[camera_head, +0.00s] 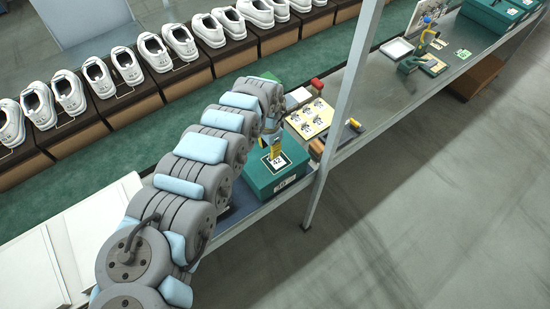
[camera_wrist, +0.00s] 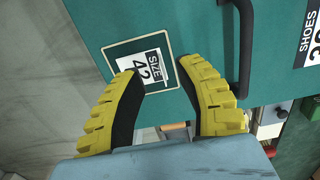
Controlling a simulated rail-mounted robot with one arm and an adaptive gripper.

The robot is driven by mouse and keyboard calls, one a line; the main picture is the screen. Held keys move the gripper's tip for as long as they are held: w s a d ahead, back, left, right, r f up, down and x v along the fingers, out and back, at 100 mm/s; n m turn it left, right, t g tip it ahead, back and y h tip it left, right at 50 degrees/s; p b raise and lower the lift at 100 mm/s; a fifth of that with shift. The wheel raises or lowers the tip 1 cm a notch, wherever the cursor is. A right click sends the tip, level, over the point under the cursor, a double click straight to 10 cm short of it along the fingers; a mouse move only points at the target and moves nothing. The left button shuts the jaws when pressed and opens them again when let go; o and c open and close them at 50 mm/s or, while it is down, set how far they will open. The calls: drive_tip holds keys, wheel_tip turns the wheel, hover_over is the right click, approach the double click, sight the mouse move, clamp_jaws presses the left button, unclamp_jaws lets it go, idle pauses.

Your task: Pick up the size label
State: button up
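The size label, a white card with black "SIZE 42" print (camera_wrist: 150,64), shows in the wrist view inside a thin square outline on a green box lid (camera_wrist: 100,22). My gripper (camera_wrist: 157,69) has two ribbed yellow fingers with dark inner pads.
A cream tray of small parts (camera_head: 311,119) stands behind the box, with a red item (camera_head: 317,85) nearby. A metal post (camera_head: 340,110) rises at the bench's front edge. Shoes on boxes line the green belt (camera_head: 85,148).

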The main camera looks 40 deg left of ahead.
sight(276, 159)
drive_tip(key=shift+w+f, duration=0.1)
drive_tip(key=shift+f, duration=1.75)
drive_tip(key=shift+c, duration=0.4)
clamp_jaws()
